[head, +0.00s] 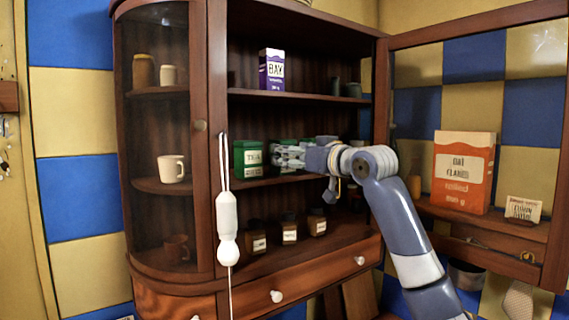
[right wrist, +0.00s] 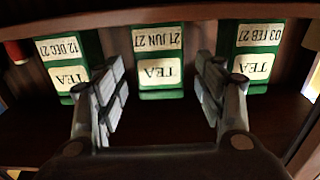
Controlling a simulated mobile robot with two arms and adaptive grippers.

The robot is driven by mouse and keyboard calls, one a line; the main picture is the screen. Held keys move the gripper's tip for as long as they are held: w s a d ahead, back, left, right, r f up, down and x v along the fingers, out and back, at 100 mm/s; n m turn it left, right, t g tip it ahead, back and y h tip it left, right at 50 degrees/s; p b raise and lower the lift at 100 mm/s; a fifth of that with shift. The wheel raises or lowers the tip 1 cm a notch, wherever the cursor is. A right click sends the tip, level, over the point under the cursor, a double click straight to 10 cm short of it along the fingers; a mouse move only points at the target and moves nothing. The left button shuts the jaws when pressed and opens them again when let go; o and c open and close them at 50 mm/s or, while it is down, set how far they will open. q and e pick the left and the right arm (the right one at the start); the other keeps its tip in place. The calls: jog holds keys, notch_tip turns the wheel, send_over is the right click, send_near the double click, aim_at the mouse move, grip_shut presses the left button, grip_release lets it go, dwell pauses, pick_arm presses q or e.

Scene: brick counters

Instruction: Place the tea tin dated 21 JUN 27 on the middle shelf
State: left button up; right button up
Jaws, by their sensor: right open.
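The green tea tin dated 21 JUN 27 (right wrist: 160,60) stands in the middle of the right wrist view, its label upside down there. My right gripper (right wrist: 161,72) is open, one finger to each side of this tin, with gaps showing. Tins dated 12 DEC 27 (right wrist: 70,62) and 03 FEB 27 (right wrist: 250,55) stand to its left and right. In the head view my right gripper (head: 277,155) reaches into the cabinet at the middle shelf (head: 262,181), beside a green tea tin (head: 247,158) whose date is unreadable. The gripper partly hides the other tins. My left gripper is not in view.
The upper shelf holds a purple BAY box (head: 272,70) and small dark cups. Several dark jars (head: 289,229) stand on the lower level. A white pull cord handle (head: 227,215) hangs in front. The open door (head: 480,20) and orange oat flakes box (head: 463,172) are at right.

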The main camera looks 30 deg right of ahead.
jog(key=s+d+b, duration=0.1)
jog(key=s+b, duration=0.2)
jog(key=s, duration=0.4)
jog(key=shift+s, duration=0.25)
jog(key=shift+d, duration=0.1)
